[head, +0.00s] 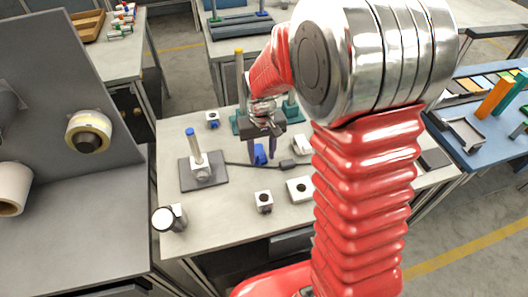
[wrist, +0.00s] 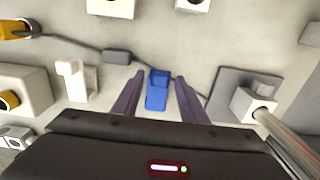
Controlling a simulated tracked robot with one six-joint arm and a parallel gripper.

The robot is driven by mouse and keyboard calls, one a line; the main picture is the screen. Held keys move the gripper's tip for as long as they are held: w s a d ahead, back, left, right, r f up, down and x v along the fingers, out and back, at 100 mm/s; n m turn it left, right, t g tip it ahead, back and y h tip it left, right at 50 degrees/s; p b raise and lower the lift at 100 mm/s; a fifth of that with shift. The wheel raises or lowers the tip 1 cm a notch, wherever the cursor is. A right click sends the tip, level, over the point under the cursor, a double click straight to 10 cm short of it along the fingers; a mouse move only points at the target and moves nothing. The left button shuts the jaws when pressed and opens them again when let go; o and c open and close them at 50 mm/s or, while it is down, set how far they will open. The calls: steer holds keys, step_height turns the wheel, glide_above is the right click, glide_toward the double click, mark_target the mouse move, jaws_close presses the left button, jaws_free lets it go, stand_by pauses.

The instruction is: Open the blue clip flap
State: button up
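A blue clip (wrist: 157,90) lies on the grey table near a dark cable. Its flap appears as a blue piece with a raised far end; how far it is open I cannot tell. In the head view the clip (head: 260,154) shows partly behind my gripper's fingers. My gripper (wrist: 160,76) has its two purple fingers spread, one on each side of the clip, with visible gaps. It points down at the clip in the head view (head: 262,159) and holds nothing. Whether the fingertips are level with the flap is unclear.
A grey plate with a blue-topped post (head: 197,152) stands left of the clip. The cable (head: 252,165) runs to a dark inline box (head: 288,165). White blocks (head: 264,201) stand in front, and a white notched block (wrist: 73,80) stands close beside the clip.

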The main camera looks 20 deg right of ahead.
steer(key=shift+c, duration=0.4)
jaws_close()
steer(key=shift+d, duration=0.3)
steer(key=shift+a, duration=0.15)
